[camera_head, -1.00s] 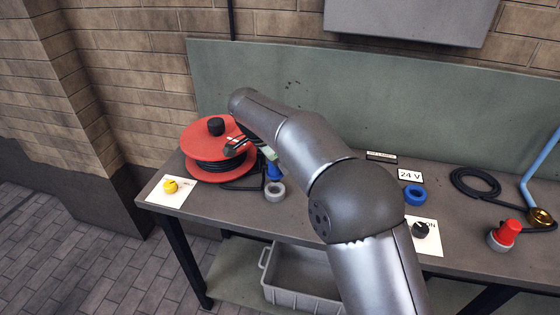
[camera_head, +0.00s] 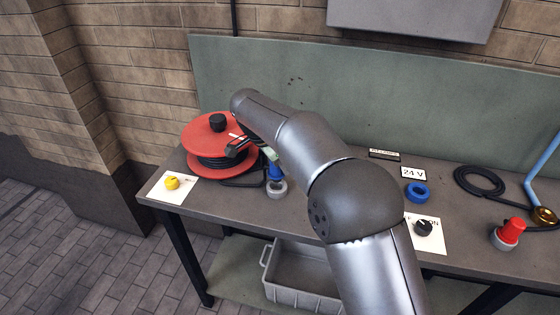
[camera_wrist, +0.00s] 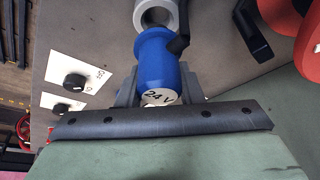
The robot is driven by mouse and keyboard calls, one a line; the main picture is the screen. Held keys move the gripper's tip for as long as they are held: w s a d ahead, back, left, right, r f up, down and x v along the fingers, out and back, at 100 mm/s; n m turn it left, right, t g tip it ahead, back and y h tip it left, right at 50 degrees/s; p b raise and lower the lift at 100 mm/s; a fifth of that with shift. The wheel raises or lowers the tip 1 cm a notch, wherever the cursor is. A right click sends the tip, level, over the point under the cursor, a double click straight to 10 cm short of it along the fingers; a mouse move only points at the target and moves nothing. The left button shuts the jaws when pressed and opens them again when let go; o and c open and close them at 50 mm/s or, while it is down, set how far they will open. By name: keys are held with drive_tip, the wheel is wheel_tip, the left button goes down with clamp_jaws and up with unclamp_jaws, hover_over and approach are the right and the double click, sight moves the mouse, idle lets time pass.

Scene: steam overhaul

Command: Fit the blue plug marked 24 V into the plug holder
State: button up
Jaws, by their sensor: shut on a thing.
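The blue plug (camera_wrist: 163,62), marked 24 V on its end, is between the fingers of my gripper (camera_wrist: 158,88), which is shut on it. In the head view the plug (camera_head: 275,172) is just above and behind a grey ring-shaped holder (camera_head: 277,190); my arm hides most of the gripper (camera_head: 268,155). In the wrist view the grey ring (camera_wrist: 148,27) lies just beyond the plug, its dark opening partly visible. I cannot tell whether plug and ring touch. A blue ring (camera_head: 416,192) lies beside the 24 V sign (camera_head: 413,174).
A red cable reel (camera_head: 208,135) stands close left of the plug. A yellow knob (camera_head: 171,182) and a black knob (camera_head: 423,228) sit on white plates. A grey crate (camera_head: 300,278) is below.

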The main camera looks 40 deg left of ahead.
sight(280, 174)
drive_tip(key=shift+f+b, duration=1.6)
drive_tip(key=shift+f, duration=0.65)
drive_tip(key=o, duration=1.1)
drive_tip(key=shift+o, duration=0.2)
drive_tip(key=p+v, duration=0.1)
drive_tip(key=v, duration=1.6)
drive_tip(key=shift+r, duration=0.25)
